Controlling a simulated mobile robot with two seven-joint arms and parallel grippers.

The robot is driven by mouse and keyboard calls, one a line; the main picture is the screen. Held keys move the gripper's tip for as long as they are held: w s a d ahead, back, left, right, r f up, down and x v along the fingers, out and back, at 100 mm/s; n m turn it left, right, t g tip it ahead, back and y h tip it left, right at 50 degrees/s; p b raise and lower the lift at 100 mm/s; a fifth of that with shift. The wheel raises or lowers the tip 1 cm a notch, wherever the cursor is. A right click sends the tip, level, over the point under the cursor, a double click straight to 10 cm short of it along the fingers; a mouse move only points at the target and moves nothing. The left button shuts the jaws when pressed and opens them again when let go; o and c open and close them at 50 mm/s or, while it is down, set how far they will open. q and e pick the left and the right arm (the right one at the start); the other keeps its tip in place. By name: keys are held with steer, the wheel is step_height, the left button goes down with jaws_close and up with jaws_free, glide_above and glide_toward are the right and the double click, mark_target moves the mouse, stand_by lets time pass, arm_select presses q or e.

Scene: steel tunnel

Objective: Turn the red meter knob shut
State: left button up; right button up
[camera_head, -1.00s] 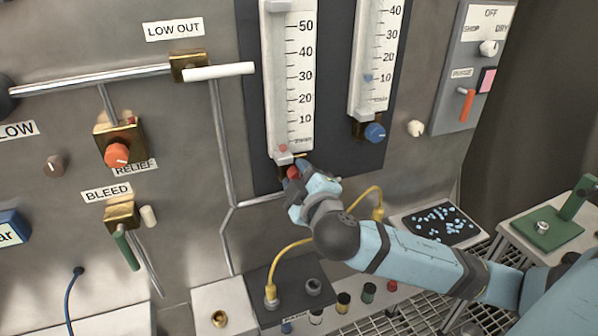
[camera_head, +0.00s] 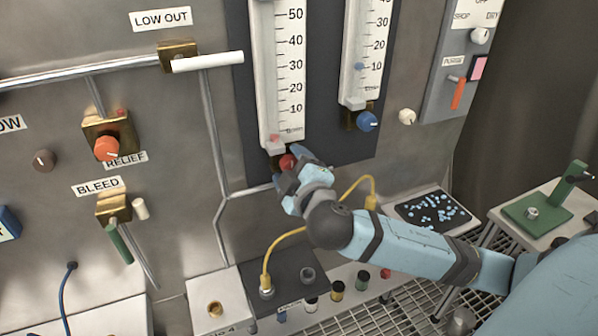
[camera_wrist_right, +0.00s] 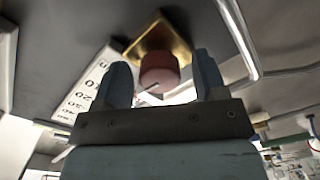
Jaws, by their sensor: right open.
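The red meter knob (camera_head: 287,161) sits on a brass block below the left, taller meter tube (camera_head: 282,75). The tube has a small red float near its bottom. My right gripper (camera_head: 291,167) is at the knob, with its fingers pointing to the panel. In the right wrist view the red knob (camera_wrist_right: 158,72) shows between the two spread fingers of the right gripper (camera_wrist_right: 160,68), with gaps at its sides. A light pointer line marks the knob's face. The brass block shows behind it. I cannot tell how deep the fingers reach around it. My left gripper is not in view.
A blue knob (camera_head: 367,121) sits under the right meter, with a white knob (camera_head: 407,117) beside it. The orange relief knob (camera_head: 107,148) and the green bleed lever (camera_head: 120,244) are at left. A yellow hose (camera_head: 287,236) loops below my right gripper.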

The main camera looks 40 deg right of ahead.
steer(key=p+v, duration=0.5)
steer(key=v, duration=0.8)
steer(key=shift+s+a, duration=0.15)
steer(key=shift+s, duration=0.1)
